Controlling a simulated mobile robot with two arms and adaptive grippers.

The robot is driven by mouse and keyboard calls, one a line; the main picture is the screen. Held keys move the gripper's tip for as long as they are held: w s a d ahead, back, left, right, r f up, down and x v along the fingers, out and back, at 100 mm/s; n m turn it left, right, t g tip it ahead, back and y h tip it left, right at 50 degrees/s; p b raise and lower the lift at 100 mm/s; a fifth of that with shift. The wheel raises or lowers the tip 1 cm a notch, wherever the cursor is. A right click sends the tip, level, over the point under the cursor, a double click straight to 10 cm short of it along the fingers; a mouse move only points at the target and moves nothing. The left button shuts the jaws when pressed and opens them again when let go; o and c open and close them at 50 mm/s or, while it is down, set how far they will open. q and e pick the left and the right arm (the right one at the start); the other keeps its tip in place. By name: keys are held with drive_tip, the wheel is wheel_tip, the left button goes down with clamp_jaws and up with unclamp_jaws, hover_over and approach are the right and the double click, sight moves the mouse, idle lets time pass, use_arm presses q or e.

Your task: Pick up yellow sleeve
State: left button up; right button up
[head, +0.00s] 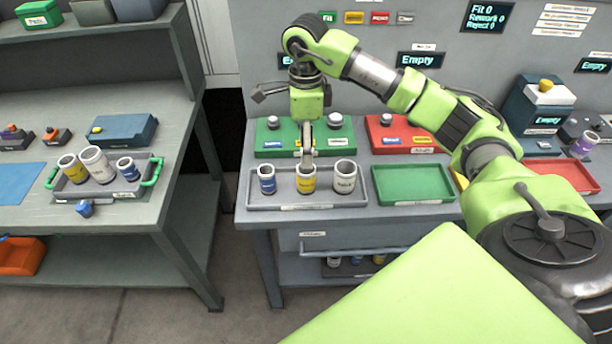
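A yellow sleeve (306,182) with a pale rim stands upright in the grey tray (265,207) on the right-hand table, between a blue sleeve (267,180) and a larger white one (345,178). My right gripper (308,160) points straight down at the yellow sleeve's top, its fingertips at or inside the rim. The fingers are seen nearly edge-on, so I cannot tell whether they grip it. Another yellow sleeve (73,168) stands in a green-handled tray on the left table. My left gripper is out of view.
A green tray (412,184) without sleeves lies right of the grey tray. Behind stand a green fixture (272,140) and a red fixture (400,135) with grey knobs. My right arm spans the right side. A floor gap (226,222) separates the tables.

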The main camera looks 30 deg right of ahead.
sight(305, 178)
wheel_tip(305, 178, down, 8)
drive_tip(key=p, duration=0.3)
drive_tip(key=shift+f, duration=0.3)
drive_tip(key=c, duration=1.5)
